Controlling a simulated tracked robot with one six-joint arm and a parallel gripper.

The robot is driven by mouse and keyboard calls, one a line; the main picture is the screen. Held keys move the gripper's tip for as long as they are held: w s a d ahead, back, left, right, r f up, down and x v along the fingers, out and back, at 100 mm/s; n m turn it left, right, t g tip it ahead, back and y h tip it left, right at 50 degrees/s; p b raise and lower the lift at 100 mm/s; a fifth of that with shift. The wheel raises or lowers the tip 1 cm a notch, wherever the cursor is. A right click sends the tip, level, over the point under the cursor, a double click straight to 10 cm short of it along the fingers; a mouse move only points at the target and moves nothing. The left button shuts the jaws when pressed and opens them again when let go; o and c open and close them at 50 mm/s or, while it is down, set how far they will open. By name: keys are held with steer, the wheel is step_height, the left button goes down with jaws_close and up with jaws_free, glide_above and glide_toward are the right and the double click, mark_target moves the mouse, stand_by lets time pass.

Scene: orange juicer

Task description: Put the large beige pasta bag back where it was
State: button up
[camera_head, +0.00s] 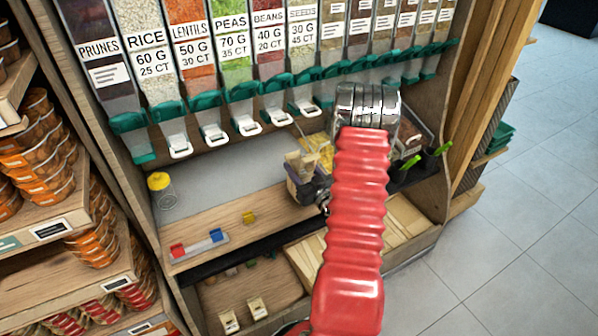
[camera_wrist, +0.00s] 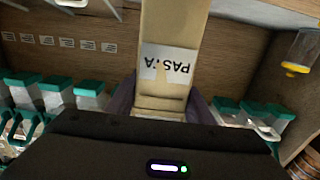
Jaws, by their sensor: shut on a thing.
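The large beige pasta bag (camera_wrist: 168,45) fills the middle of the wrist view, its white PASTA label upside down in that picture. The dark purple fingers of my gripper (camera_wrist: 162,108) are shut on its lower part, one on each side. In the head view the pasta bag (camera_head: 301,161) shows as a small beige shape above my gripper (camera_head: 309,188), over the counter just left of my red arm. The bag's lower end is hidden by my gripper, and I cannot tell whether it touches anything.
Dispensers with green spouts (camera_head: 242,95) hang above the counter (camera_head: 225,175). A yellow-lidded jar (camera_head: 161,190) stands at the left. Green-handled scoops (camera_head: 433,155) are at right.

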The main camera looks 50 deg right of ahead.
steer(key=shift+f, duration=1.1)
steer(key=o, duration=1.6)
steer(key=v, duration=1.2)
